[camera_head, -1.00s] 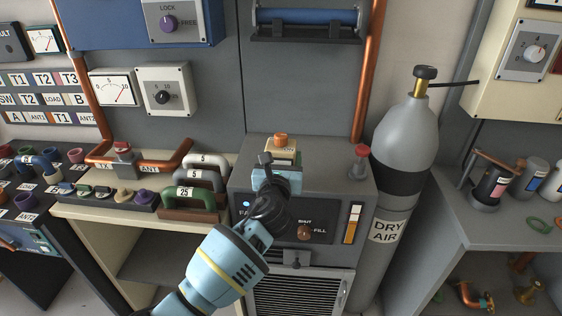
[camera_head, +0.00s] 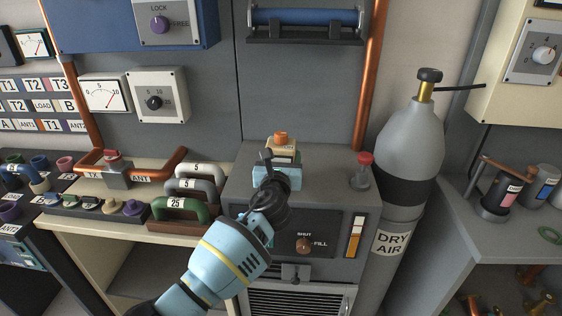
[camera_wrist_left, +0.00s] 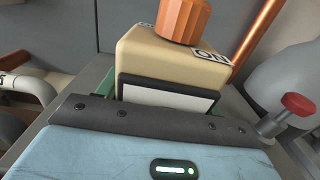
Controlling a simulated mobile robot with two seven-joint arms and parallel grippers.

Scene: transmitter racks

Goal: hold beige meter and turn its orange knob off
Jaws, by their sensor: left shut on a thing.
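The beige meter (camera_head: 284,145) stands on top of the grey cabinet, with its orange knob (camera_head: 281,136) on its upper face. In the left wrist view the beige meter (camera_wrist_left: 165,62) shows close up, with the ridged orange knob (camera_wrist_left: 183,20) on top and an "ON" label beside the knob. The meter's dark-framed white face points toward my wrist camera. My left gripper (camera_head: 276,165) reaches in from below and is shut on the meter; its fingertips are mostly hidden in both views. My right gripper is not in view.
A red-knobbed valve (camera_head: 362,170) stands on the grey cabinet (camera_head: 330,195) to the right. A grey dry air cylinder (camera_head: 408,150) is beside it. Green and grey handled weights (camera_head: 180,208) sit on the shelf to the left. A SHUT/FILL knob (camera_head: 303,245) is on the cabinet front.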

